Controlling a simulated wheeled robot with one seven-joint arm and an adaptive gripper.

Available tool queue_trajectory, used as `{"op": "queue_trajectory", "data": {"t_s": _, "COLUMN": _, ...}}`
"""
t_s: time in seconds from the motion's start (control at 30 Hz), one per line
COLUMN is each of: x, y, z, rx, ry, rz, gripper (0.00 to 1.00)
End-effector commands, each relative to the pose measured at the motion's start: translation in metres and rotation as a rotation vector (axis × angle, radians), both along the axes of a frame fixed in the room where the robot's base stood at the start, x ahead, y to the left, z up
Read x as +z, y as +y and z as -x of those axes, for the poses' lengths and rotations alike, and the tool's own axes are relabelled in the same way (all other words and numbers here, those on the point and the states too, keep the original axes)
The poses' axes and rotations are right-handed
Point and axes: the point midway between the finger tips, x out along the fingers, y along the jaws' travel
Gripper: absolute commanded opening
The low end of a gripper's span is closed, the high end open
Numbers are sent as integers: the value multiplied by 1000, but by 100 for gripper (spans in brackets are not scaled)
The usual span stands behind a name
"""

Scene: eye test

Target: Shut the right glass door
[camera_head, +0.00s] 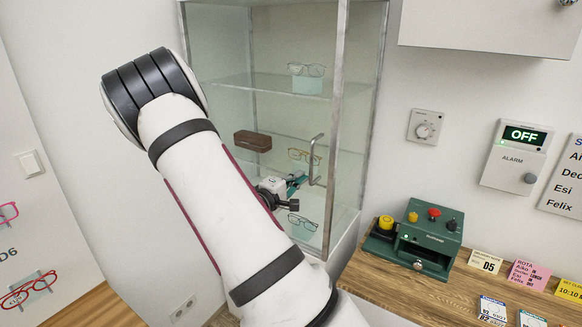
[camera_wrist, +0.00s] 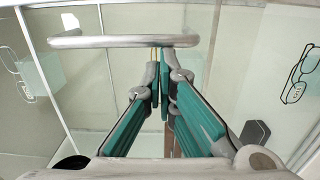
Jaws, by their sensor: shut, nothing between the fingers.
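The right glass door (camera_head: 340,90) is a clear pane with a grey metal edge at the front of the glass cabinet. How far it stands open is hard to tell. Its grey bar handle (camera_head: 316,160) is upright in the head view and lies across the upper part of the wrist view (camera_wrist: 125,41). My gripper (camera_head: 302,181), with teal finger pads, is just left of the handle's lower end. In the wrist view my gripper (camera_wrist: 160,62) has its fingers together and empty, with tips close to the bar. Whether they touch it cannot be told.
Glass shelves (camera_head: 275,86) hold several eyeglasses and a brown case (camera_head: 252,141). A wooden counter (camera_head: 375,278) with a green device (camera_head: 428,240) stands right of the cabinet. A white wall box (camera_head: 490,25) hangs at the upper right.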

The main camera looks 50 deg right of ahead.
Motion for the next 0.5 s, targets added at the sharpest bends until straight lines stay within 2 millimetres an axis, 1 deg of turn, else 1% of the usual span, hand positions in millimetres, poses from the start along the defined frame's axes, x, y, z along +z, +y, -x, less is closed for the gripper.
{"op": "queue_trajectory", "data": {"t_s": 0.03, "x": 1, "y": -1, "z": 7, "rx": -1, "ry": 2, "rz": 0, "gripper": 0}}
{"op": "queue_trajectory", "data": {"t_s": 0.1, "x": 1, "y": -2, "z": 11, "rx": -2, "ry": 3, "rz": 0, "gripper": 0}}
{"op": "queue_trajectory", "data": {"t_s": 0.5, "x": -1, "y": -3, "z": 15, "rx": -5, "ry": 1, "rz": -1, "gripper": 0}}
